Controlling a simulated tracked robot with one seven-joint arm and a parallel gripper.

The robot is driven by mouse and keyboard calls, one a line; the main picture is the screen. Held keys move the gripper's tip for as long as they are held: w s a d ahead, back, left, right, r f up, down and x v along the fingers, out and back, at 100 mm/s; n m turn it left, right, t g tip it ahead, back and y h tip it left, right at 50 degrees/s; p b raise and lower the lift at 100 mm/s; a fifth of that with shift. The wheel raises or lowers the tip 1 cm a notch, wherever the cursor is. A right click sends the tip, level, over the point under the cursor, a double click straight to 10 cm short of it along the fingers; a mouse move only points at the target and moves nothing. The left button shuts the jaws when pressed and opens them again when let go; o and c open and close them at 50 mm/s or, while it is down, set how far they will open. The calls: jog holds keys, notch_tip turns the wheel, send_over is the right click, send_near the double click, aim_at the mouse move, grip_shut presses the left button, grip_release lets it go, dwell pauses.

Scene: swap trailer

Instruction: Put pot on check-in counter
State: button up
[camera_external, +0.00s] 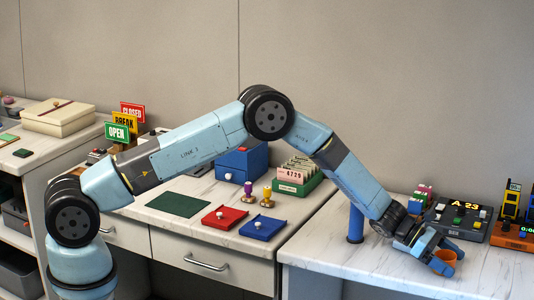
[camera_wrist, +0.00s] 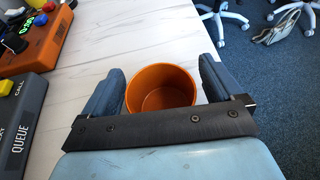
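A small orange pot (camera_external: 448,257) stands on the marble-topped counter (camera_external: 345,260) at the right. It also shows in the wrist view (camera_wrist: 160,90), upright and empty, seen from above. My gripper (camera_external: 441,262) is low over this counter with its two blue fingers on either side of the pot. In the wrist view my gripper (camera_wrist: 160,85) is open, with a narrow gap between the pot and each finger. The middle counter (camera_external: 163,228) carries red and blue trays and a card box. No label shows which counter is the check-in counter.
A dark queue console (camera_external: 462,218) and an orange timer device (camera_external: 512,235) stand behind the pot. A blue post (camera_external: 355,224) stands near the right counter's left edge. OPEN, BREAK and CLOSED signs (camera_external: 122,128) stand farther left. The right counter's front is clear.

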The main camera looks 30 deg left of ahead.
jog(key=v, duration=0.2)
jog(key=shift+w+a+r, duration=0.1)
jog(key=shift+a+r, duration=0.15)
jog(key=shift+a, duration=0.1)
notch_tip(320, 180, up, 7)
jog(key=a+r+m+t+y, duration=0.25)
jog(key=a+r+m, duration=0.65)
jog(key=a+r, duration=1.7)
jog(key=s+a+r+m+t+y, duration=0.15)
jog(key=s+a, duration=0.35)
jog(key=a, duration=0.6)
jog(key=s+a+r+m+y, duration=0.3)
jog(key=s+a, duration=0.2)
jog(key=a, duration=0.5)
jog(key=s+a+r+m+t+y, duration=0.15)
jog(key=s+a, duration=0.35)
jog(key=a, duration=0.6)
jog(key=s+a+f+m+y, duration=0.1)
jog(key=s+a+y, duration=0.1)
jog(key=s+a, duration=0.5)
jog(key=s+a+f+m+t+y, duration=0.1)
jog(key=s+a+y, duration=0.2)
jog(key=s+a, duration=0.5)
jog(key=shift+a+f+m, duration=0.25)
jog(key=shift+a+m, duration=0.05)
jog(key=shift+a, duration=0.2)
